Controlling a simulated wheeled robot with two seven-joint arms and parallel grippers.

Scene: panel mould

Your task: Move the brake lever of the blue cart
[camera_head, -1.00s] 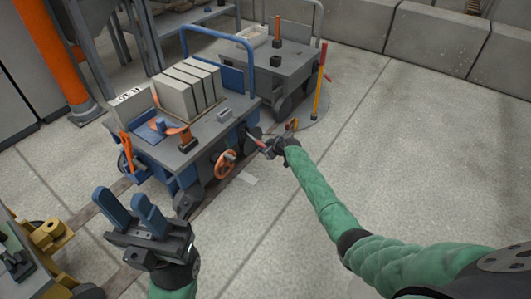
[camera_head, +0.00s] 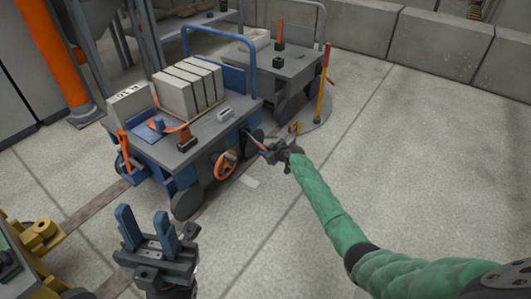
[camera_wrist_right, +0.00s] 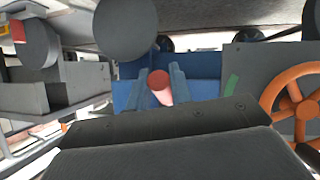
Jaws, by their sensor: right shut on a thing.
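The blue cart (camera_head: 165,178) stands at centre left in the head view, loaded with grey blocks. Its brake lever (camera_head: 258,145), a thin bar with a red grip, sticks out from the right side near a dark wheel. My right gripper (camera_head: 268,151) is shut on the lever's grip. In the right wrist view the round red lever end (camera_wrist_right: 160,88) shows between the two blue fingers (camera_wrist_right: 160,92); the lever's base is hidden. My left gripper (camera_head: 144,222) is open and empty, fingers up, in front of the cart and apart from it.
An orange handwheel (camera_head: 226,166) sits on the cart's side, left of my right gripper. A grey cart (camera_head: 297,68) stands behind, with a yellow and red post (camera_head: 322,90) beside it. Yellow equipment (camera_head: 40,238) is at lower left. The floor at right is clear.

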